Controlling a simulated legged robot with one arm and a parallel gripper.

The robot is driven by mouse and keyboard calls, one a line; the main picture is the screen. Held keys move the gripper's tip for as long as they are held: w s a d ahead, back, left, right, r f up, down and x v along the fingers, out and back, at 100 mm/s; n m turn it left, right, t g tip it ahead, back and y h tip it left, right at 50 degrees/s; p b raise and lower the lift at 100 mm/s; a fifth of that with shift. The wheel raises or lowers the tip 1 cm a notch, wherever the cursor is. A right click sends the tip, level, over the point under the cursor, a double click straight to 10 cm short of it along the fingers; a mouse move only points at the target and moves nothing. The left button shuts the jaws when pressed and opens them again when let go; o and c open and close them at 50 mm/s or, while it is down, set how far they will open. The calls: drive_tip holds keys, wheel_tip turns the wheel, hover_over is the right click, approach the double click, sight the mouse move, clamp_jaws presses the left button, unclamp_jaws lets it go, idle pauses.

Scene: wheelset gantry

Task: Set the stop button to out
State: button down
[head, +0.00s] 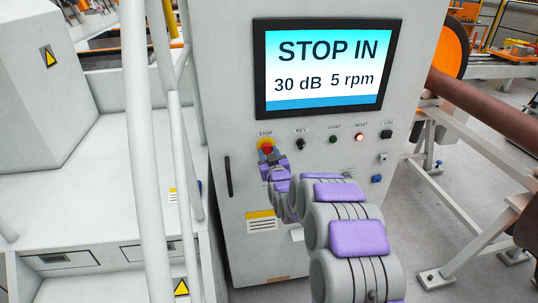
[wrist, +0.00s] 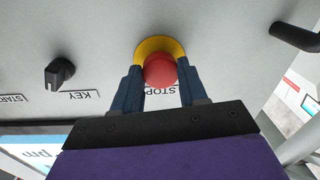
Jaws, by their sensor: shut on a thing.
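The stop button is a red mushroom knob on a yellow ring, under the STOP label at the left of the panel's control row. It shows in the head view (head: 266,147) and in the wrist view (wrist: 160,69). My gripper (wrist: 160,80) is at the button, with one finger on each side of the red knob, shut on it. In the head view my gripper (head: 268,156) partly covers the button's lower side. The screen (head: 328,68) reads STOP IN, 30 dB, 5 rpm.
Right of the button are the key switch (head: 300,146), green start button (head: 333,139), lit reset button (head: 359,138) and LOG knob (head: 386,134). A black door handle (head: 228,176) is at lower left. White vertical pipes (head: 150,130) stand left of the cabinet.

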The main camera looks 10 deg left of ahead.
drive_tip(key=shift+s, duration=0.1)
drive_tip(key=shift+s+d, duration=0.1)
drive_tip(key=shift+s, duration=0.35)
drive_tip(key=c, duration=0.6)
unclamp_jaws()
